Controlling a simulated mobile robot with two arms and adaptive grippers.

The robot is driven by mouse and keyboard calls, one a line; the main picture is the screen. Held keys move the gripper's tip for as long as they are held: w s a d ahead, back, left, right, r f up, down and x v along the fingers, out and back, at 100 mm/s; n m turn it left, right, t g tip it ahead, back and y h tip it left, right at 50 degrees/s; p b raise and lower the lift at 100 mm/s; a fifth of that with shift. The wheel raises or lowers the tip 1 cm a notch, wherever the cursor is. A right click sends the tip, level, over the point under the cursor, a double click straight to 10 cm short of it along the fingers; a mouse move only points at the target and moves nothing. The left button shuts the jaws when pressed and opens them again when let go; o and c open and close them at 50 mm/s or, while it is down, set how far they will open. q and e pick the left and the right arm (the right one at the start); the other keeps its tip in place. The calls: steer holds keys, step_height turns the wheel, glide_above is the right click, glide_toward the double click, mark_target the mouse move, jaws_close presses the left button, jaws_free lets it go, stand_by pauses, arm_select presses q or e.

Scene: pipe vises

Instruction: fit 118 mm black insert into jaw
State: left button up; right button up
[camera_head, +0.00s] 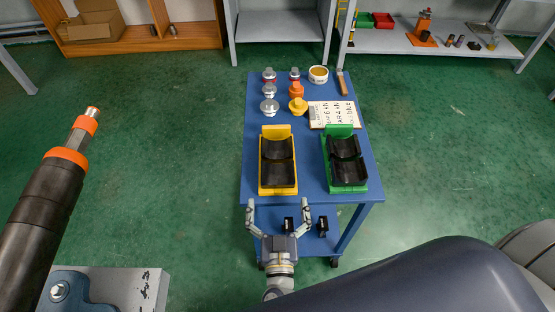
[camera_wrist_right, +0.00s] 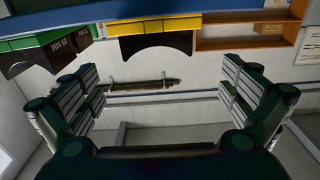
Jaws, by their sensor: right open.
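A yellow vise (camera_head: 263,188) stands on the blue cart, left of a green vise (camera_head: 366,186). Black curved inserts (camera_head: 278,174) lie in the yellow vise, and more black inserts (camera_head: 349,172) lie in the green one. My right gripper (camera_head: 278,203) is open and empty at the cart's near edge, below the yellow vise and apart from it. In the right wrist view my right gripper's spread fingers (camera_wrist_right: 161,93) have nothing between them. A black curved insert (camera_wrist_right: 157,42) shows there, upside down, under the yellow vise (camera_wrist_right: 155,24). My left gripper is not in view.
Two small black pieces (camera_head: 289,224) sit on the cart's lower shelf. Several grey and orange-yellow knobbed parts, a round tin (camera_head: 319,74) and a lettered board (camera_head: 335,114) occupy the cart's far half. Bare blue top (camera_head: 309,172) shows between the vises.

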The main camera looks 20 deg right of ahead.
mark_target(278, 174)
steer(key=x, duration=0.3)
steer(key=b+x, duration=0.1)
steer(key=x, duration=0.1)
steer(key=shift+w+f, duration=0.1)
steer(key=shift+f, duration=0.2)
steer(key=b+x, duration=0.2)
steer(key=x, duration=0.3)
steer(key=shift+w+d, duration=0.1)
steer(key=shift+d, duration=0.15)
steer(key=shift+r, duration=0.1)
steer(key=shift+c, duration=0.8)
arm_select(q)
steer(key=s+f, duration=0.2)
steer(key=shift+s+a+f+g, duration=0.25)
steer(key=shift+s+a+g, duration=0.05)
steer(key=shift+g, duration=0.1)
arm_select(e)
steer(key=c, duration=1)
